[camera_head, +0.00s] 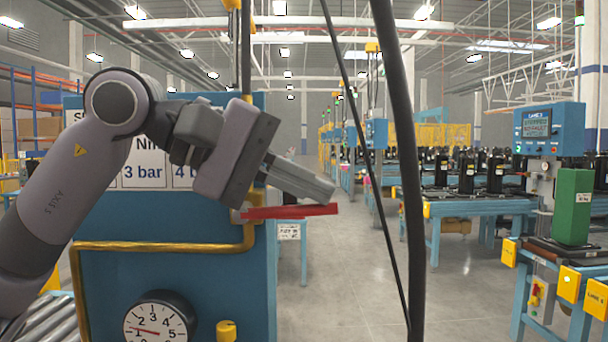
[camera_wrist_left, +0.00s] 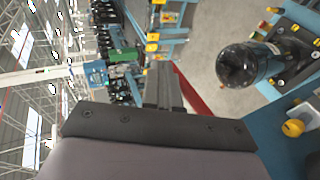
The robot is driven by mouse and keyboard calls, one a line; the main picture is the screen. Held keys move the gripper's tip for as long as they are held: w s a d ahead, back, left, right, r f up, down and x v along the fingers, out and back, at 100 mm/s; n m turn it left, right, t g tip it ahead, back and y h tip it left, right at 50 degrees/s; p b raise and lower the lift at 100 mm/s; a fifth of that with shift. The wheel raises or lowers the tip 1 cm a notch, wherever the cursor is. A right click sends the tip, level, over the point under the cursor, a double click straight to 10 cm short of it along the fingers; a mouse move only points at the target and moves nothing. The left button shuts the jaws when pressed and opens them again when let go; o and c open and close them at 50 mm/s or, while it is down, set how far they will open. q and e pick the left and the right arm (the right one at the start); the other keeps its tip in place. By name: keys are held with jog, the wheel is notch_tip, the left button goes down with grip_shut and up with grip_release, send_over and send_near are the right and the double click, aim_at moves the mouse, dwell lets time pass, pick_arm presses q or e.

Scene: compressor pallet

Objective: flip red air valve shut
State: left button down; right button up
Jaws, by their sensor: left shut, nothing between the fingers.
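The red air valve handle (camera_head: 292,211) sticks out to the right, nearly level, from the valve body (camera_head: 241,215) on the brass pipe (camera_head: 160,247) of the blue panel. My left gripper (camera_head: 328,191) is shut and empty, with its fingers just above the handle and slanting down to the right. In the left wrist view the left gripper's fingers (camera_wrist_left: 159,84) are together, and the red handle (camera_wrist_left: 198,95) runs right beside them. I cannot tell whether they touch. My right gripper is in neither view.
The blue panel (camera_head: 180,275) carries a round pressure gauge (camera_head: 158,318) and a yellow knob (camera_head: 226,331). A dark hanging cable (camera_head: 408,170) crosses in front, right of the handle. Blue workbenches stand farther right, with open floor (camera_head: 340,290) between.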

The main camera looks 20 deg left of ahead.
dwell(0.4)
pick_arm(q)
notch_tip(320, 180, up, 14)
jog(key=s+p, duration=0.3)
jog(key=shift+f, duration=0.2)
jog(key=shift+w, duration=0.1)
dwell(0.5)
